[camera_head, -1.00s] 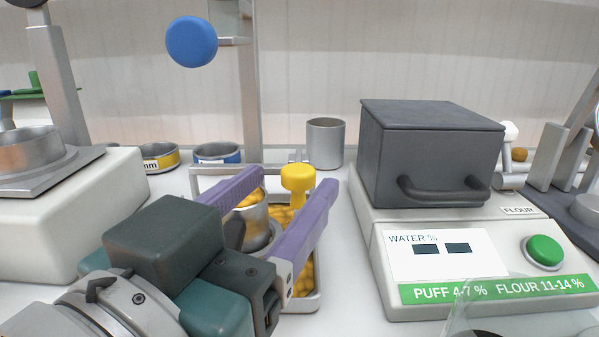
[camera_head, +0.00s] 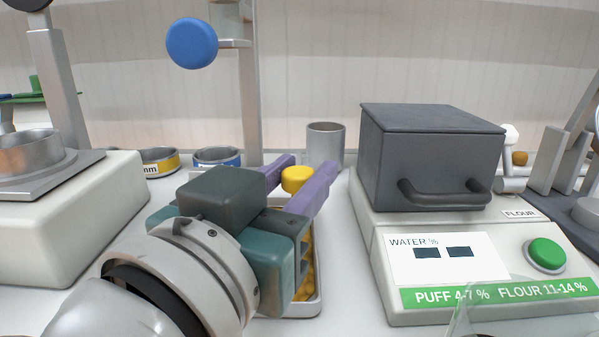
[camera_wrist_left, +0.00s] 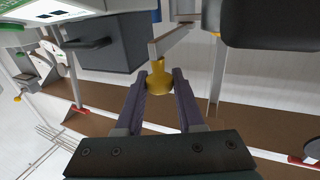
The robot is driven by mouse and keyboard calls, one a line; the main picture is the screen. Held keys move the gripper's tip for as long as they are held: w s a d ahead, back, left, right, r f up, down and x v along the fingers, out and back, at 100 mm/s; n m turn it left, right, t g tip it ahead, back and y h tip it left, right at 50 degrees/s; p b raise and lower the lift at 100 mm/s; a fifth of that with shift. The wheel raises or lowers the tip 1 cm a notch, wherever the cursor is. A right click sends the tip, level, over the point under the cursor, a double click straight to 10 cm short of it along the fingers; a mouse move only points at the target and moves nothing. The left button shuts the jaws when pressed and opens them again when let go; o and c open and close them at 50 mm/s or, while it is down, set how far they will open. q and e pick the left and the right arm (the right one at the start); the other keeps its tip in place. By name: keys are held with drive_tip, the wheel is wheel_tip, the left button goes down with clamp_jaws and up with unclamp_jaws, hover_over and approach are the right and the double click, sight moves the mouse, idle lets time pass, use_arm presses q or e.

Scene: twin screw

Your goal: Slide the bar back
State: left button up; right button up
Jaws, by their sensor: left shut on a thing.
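The yellow knob (camera_head: 297,179) sits between the two purple fingers of my left gripper (camera_head: 303,181), which is shut on it. In the left wrist view the knob (camera_wrist_left: 158,82) shows between the fingertips (camera_wrist_left: 159,82). A grey metal bar (camera_wrist_left: 171,40) runs from the knob's top end, up and to the right in that view. In the head view the bar is mostly hidden behind my gripper. My right gripper is not in view.
A metal tray (camera_head: 319,299) with yellow pieces lies under my left gripper. A grey cup (camera_head: 325,145) stands behind the knob. A dark box (camera_head: 430,155) on a white meter (camera_head: 450,310) is close on the right. A white block (camera_head: 60,225) stands left. A post (camera_head: 250,100) rises behind.

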use_arm(q)
clamp_jaws()
idle(0.8)
